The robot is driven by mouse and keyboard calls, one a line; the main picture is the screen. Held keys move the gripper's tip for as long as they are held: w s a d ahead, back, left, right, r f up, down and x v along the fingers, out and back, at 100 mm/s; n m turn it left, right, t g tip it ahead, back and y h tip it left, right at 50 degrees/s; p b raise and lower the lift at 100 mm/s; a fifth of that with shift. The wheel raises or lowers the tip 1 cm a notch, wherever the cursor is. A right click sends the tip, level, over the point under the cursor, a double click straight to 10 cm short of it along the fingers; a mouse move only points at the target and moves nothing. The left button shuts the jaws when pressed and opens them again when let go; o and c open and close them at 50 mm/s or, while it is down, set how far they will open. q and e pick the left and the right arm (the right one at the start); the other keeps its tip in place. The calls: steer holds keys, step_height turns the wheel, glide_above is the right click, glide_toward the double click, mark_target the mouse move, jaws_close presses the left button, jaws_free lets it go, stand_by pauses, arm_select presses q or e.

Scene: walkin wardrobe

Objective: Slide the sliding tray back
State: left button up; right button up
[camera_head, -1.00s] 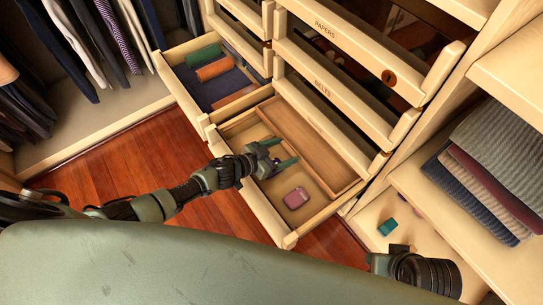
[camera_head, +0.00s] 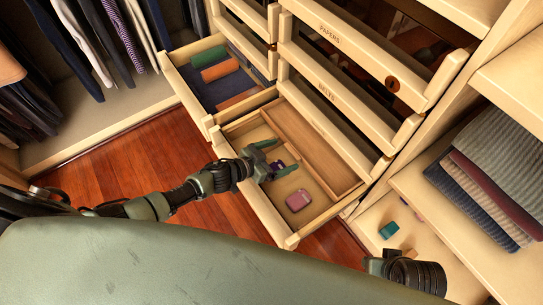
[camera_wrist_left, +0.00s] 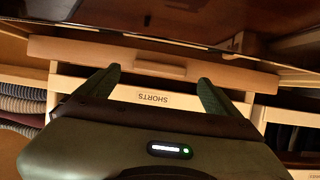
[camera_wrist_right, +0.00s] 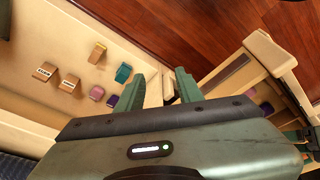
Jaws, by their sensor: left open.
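The sliding tray (camera_head: 312,152) looks like the brown wooden insert along the far side of the open lower drawer (camera_head: 262,208). My left gripper (camera_head: 275,156) is open over the near part of this drawer, its fingers pointing towards the tray. I cannot tell whether they touch it. In the left wrist view its fingers (camera_wrist_left: 157,82) stand wide apart, with nothing between them but the view of a drawer front marked SHORTS. My right gripper (camera_wrist_right: 160,76) is open and empty, above a shelf with small items.
A pink case (camera_head: 298,200) and a purple item lie in the drawer beside my left gripper. A second open drawer (camera_head: 188,92) holds rolled cloths. Drawer fronts marked PAPERS and BELTS (camera_head: 327,92) rise behind. Folded clothes (camera_head: 490,165) lie on the right shelf. Wooden floor is clear at left.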

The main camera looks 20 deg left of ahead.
arm_select(q)
steer(key=shift+p+v, duration=0.6)
steer(key=shift+v, duration=2.05)
arm_select(e)
steer(key=shift+a+f, duration=0.1)
steer(key=shift+f, duration=2.7)
